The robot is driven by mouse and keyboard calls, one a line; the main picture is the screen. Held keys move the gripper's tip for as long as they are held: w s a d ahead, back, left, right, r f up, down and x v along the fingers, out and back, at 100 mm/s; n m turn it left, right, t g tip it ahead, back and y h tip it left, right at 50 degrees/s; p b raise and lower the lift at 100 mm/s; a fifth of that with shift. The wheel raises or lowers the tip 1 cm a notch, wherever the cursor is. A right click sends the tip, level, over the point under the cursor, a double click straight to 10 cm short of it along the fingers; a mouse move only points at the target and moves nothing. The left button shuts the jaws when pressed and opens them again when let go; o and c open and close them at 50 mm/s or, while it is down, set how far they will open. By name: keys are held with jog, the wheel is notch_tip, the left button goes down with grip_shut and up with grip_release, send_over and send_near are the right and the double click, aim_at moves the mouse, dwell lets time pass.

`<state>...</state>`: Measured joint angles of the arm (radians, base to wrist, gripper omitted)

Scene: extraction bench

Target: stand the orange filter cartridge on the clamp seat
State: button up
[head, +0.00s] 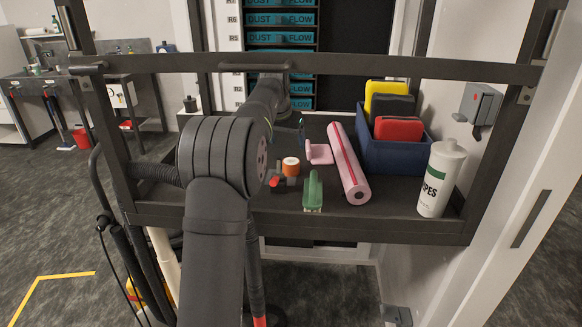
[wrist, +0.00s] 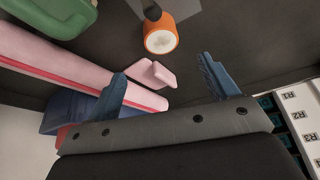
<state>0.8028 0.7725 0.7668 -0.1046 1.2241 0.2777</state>
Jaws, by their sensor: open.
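A dark fixture with a red part (head: 275,183), perhaps the clamp, sits just in front of the cartridge. Its seat cannot be made out clearly.
A pink angled block (head: 319,153) and a pink roll (head: 348,165) lie right of the cartridge. A green-handled tool (head: 313,188) is near the front edge. A blue bin (head: 395,154) and a white wipes bottle (head: 440,180) stand farther right. Frame bars surround the bench.

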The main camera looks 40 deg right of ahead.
aim_at(292, 161)
jog(key=f+m, duration=0.1)
jog(key=w+d+f+m, duration=0.1)
jog(key=f, duration=0.1)
jog(key=f+m+g, duration=0.1)
jog(key=shift+w+d+f, duration=0.15)
jog(key=shift+w+d, duration=0.2)
jog(key=shift+w, duration=0.05)
jog(key=shift+h, duration=0.3)
jog(key=x, duration=0.7)
jog(key=shift+c, duration=0.2)
jog(key=c, duration=1.1)
jog(key=shift+c, duration=0.2)
